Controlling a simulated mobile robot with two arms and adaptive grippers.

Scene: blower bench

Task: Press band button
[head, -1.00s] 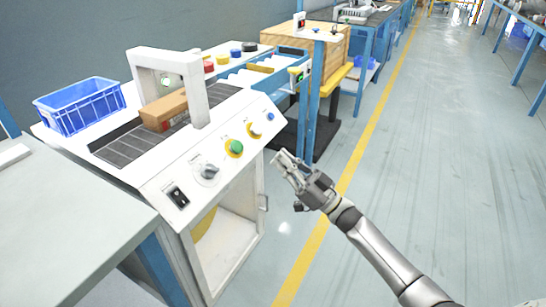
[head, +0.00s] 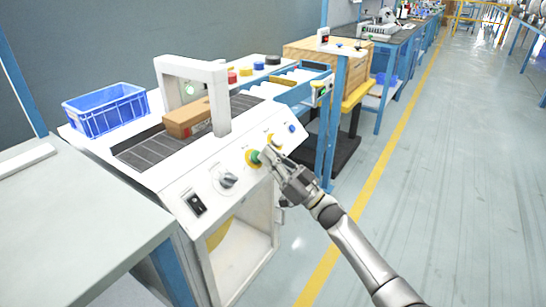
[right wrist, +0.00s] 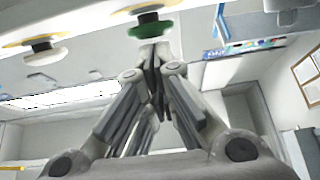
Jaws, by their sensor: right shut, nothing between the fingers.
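The machine's sloped white control panel (head: 176,192) carries a green button (head: 254,157) in a yellow ring. Beside it are a pale button (head: 273,140) in a yellow ring, a blue button (head: 291,128), a grey knob (head: 228,181) and a black switch (head: 196,204). My right gripper (head: 267,153) is shut and empty, its tips at the green button and partly covering it. In the right wrist view the shut fingertips (right wrist: 153,53) are just below the green button (right wrist: 150,30); I cannot tell whether they touch. My left gripper is out of view.
A brown box (head: 187,117) lies on the dark conveyor belt (head: 150,153) under a white arch (head: 222,95). A blue crate (head: 105,112) stands at the left. A grey table (head: 70,220) is in the left foreground. The floor at right is clear.

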